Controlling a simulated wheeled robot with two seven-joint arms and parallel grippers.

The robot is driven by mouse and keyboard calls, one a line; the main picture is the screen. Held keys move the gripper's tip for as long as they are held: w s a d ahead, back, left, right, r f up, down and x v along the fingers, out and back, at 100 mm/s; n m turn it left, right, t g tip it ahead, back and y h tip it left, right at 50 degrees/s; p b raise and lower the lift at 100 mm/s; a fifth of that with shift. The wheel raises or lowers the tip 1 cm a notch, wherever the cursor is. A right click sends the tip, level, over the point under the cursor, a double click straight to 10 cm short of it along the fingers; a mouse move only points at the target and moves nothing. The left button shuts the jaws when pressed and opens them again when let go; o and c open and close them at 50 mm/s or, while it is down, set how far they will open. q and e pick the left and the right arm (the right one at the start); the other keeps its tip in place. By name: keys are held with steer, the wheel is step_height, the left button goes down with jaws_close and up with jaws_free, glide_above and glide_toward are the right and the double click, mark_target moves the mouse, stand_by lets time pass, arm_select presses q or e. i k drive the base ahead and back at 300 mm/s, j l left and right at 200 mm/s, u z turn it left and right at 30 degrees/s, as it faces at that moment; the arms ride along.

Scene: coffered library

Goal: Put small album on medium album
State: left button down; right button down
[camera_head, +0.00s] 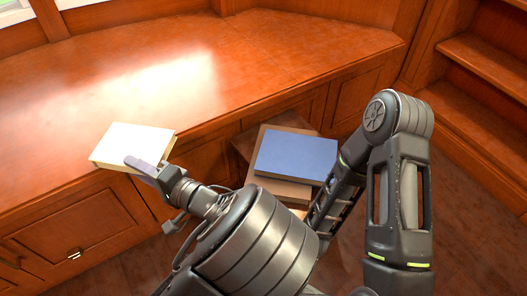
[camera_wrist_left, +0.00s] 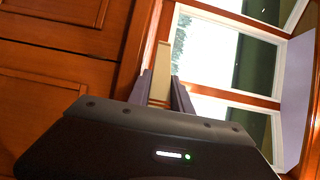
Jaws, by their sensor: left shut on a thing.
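The small album, a cream-coloured book (camera_head: 132,142), is held in my left gripper (camera_head: 143,165) by its near edge, above the front edge of the wooden bench. In the left wrist view the album (camera_wrist_left: 161,72) shows edge-on between the two fingers of the left gripper (camera_wrist_left: 162,90). A blue album (camera_head: 295,156), which I take to be the medium one, lies flat on a larger brown album or board (camera_head: 283,190), to the right of the held album and lower down. My right arm crosses the right side of the head view; its gripper does not show.
A broad wooden bench top (camera_head: 250,65) fills the back and is bare. Its panelled front (camera_head: 60,225) drops to the floor. Wooden shelves (camera_head: 485,65) stand at the right. My arm links come close to the blue album's right and near sides.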

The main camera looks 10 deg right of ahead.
mark_target(288, 170)
steer(key=z, duration=1.55)
steer(key=k+j, duration=0.1)
steer(key=k, duration=0.85)
steer(key=j, duration=0.1)
